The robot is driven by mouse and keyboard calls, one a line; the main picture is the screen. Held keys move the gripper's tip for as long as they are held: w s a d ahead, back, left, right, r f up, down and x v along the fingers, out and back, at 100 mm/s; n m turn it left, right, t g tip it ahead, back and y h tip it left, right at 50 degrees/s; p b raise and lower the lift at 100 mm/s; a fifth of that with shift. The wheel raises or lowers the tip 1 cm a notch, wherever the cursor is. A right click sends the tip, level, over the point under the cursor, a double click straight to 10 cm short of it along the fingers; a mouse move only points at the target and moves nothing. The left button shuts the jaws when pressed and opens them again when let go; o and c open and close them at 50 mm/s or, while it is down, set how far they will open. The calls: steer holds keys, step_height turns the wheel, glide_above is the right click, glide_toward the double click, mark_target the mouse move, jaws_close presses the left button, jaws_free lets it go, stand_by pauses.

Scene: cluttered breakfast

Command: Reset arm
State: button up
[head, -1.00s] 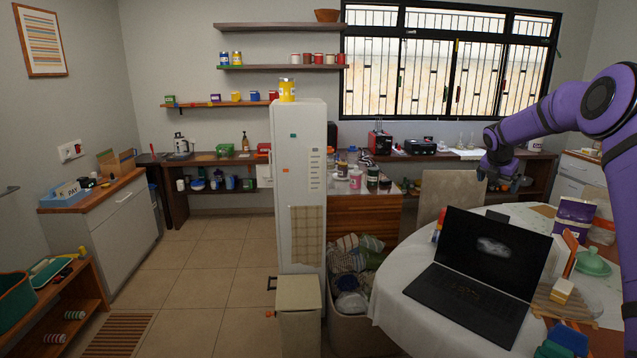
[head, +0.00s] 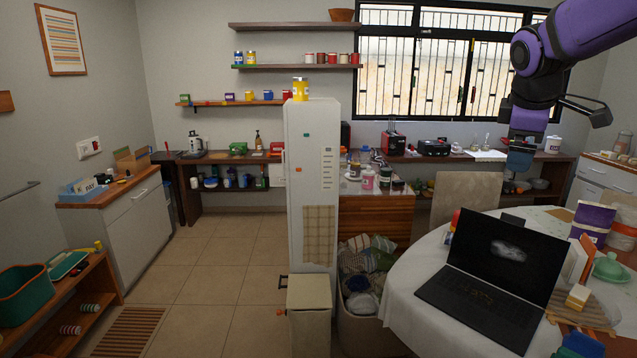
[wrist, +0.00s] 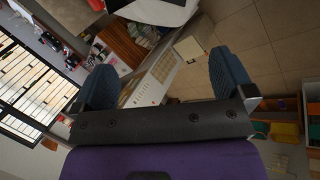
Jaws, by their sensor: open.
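My purple arm comes in from the upper right in the head view. My gripper (head: 519,158) hangs in the air above the far side of the round table, in front of the back counter. In the wrist view my gripper (wrist: 160,85) shows two blue-padded fingers spread wide apart. Nothing is between the fingers. Beyond them, the white fridge (wrist: 150,88) and the floor show at a distance. The fingers touch nothing that I can see.
The round table (head: 405,300) with a white cloth holds a black laptop (head: 490,270), a purple bag (head: 592,222) and a green lidded dish (head: 609,268). A chair (head: 465,195) stands behind it. The white fridge (head: 311,180) and a bin (head: 308,310) stand mid-room.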

steer(key=s+a+f+m+y, duration=0.1)
steer(key=s+a+f+m, duration=0.1)
steer(key=s, duration=0.7)
steer(key=s+a+f+m+y, duration=0.1)
steer(key=s+a+f+m, duration=0.1)
steer(key=s+m, duration=0.3)
steer(key=s+a+f+m+y, duration=0.1)
steer(key=s+a+f+m, duration=0.1)
steer(key=s, duration=1)
steer(key=shift+s+a+f+m+t, duration=0.2)
steer(key=shift+s+a+m+t, duration=0.15)
steer(key=shift+a+m, duration=0.5)
